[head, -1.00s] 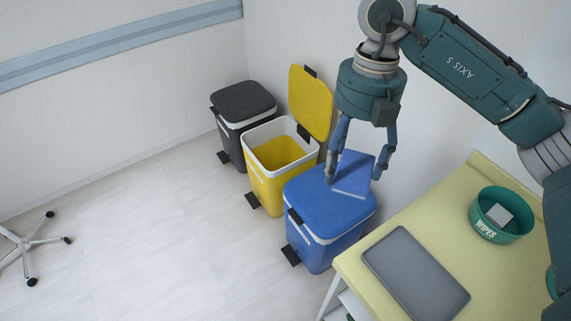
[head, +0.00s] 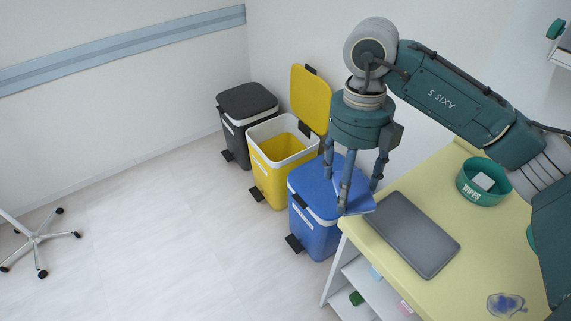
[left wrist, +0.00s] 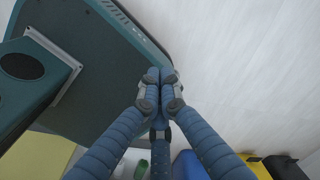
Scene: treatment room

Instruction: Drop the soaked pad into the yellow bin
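The yellow bin (head: 268,184) stands between two other bins with its lid (head: 311,97) raised, so its opening shows. My right gripper (head: 356,196) is shut on the blue pad (head: 357,203), a thin flat piece hanging tilted between the fingers. In the head view, pad and gripper overlap the blue bin's right side and the table's corner. They are to the right of the yellow bin's opening. My left gripper (left wrist: 160,80) shows only in the left wrist view, with its fingertips together and nothing visible between them.
The blue bin (head: 314,232) and the dark grey bin (head: 247,101) have closed lids. A wheeled stool base (head: 36,238) stands left on open floor.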

